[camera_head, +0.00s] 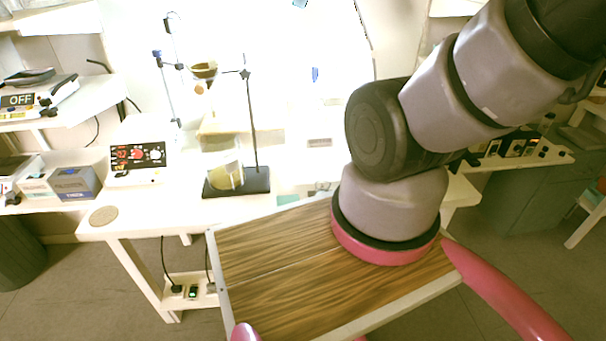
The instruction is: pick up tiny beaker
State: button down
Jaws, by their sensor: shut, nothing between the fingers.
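A clear glass beaker (228,178) with something yellowish in it stands on or just in front of the black base of a retort stand, on the white table. I cannot tell whether it is the tiny beaker, as no other beaker is clear enough to compare. My gripper is not in view. Only my arm's lower links show, rising from the right of centre to the upper right corner and covering part of the table behind them.
The retort stand's black base (252,182) and thin rod are beside the beaker. A white device with a black panel (138,156) stands left on the white table (135,222). A round brown disc (103,216) lies near its left corner. Boxes (73,184) stand farther left.

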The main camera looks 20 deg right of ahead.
aim_at(321, 187)
jog(key=j+z, duration=0.3)
jog(key=z, duration=0.15)
jog(key=j+z, duration=0.3)
jog(key=z, duration=0.15)
jog(key=k+j, duration=0.15)
jog(key=j, duration=0.2)
jog(key=k+j+z, duration=0.1)
jog(key=j, duration=0.3)
jog(key=k+j+z, duration=0.1)
jog(key=j, duration=0.25)
jog(key=k+j, duration=0.2)
jog(key=k+j+z, duration=0.1)
jog(key=j, duration=0.35)
jog(key=k, duration=0.1)
